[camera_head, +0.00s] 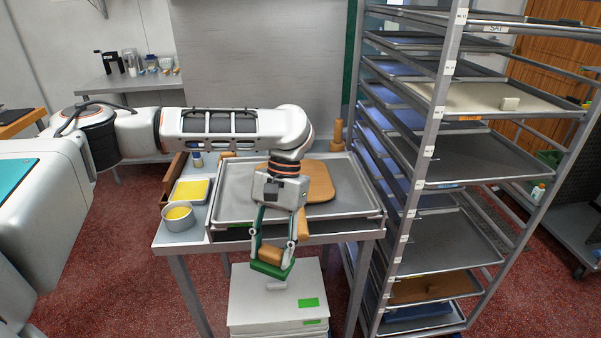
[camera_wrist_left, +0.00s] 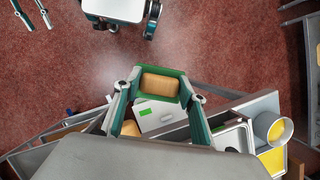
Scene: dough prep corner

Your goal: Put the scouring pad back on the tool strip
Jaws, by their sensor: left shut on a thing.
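My left gripper (camera_head: 272,260) hangs in front of the metal table, above a stack of white boxes, and is shut on the scouring pad (camera_head: 270,254). The pad looks like a tan block with a green layer; in the left wrist view it (camera_wrist_left: 160,86) sits between the two teal fingers, clear of the boxes as far as I can see. Two slim fingers at the upper left corner of the left wrist view look like my right gripper (camera_wrist_left: 34,14), apart and empty. I cannot make out the tool strip for certain.
White boxes (camera_head: 248,306) stand on the floor below the gripper. The table bears a metal tray (camera_head: 235,199) with a wooden board (camera_head: 319,182), a yellow-filled pan (camera_head: 190,190) and a round pot (camera_head: 177,217). A tall tray rack (camera_head: 421,160) stands close at the right.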

